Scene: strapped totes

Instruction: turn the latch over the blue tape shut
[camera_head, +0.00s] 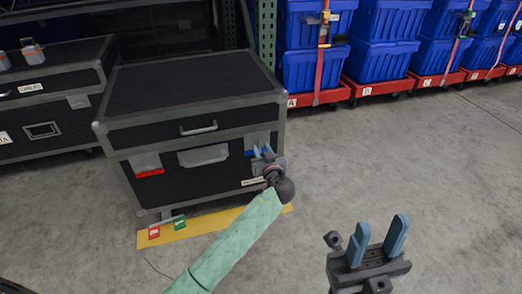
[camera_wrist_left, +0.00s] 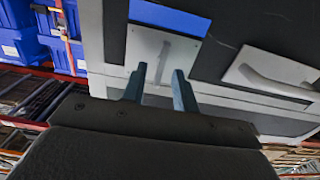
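The black case (camera_head: 195,90) with grey edges stands in the middle of the head view. On its front right is a grey latch plate (camera_head: 258,138), with blue tape (camera_head: 248,153) partly hidden by my left gripper (camera_head: 262,151). In the left wrist view, the blue tape (camera_wrist_left: 168,17) lies above the latch plate (camera_wrist_left: 160,50) and the open fingers of my left gripper (camera_wrist_left: 159,85) point at the plate. A thin part of the latch shows between the fingers; contact cannot be told. My right gripper (camera_head: 378,238) is open and empty over the floor.
A second latch (camera_head: 145,160) with red tape (camera_head: 150,173) is at the case's front left. A handle (camera_head: 203,155) lies between. A yellow strip (camera_head: 210,222) with a red and a green card lies on the floor. Another case (camera_head: 50,100) stands left; blue totes (camera_head: 375,60) stand behind.

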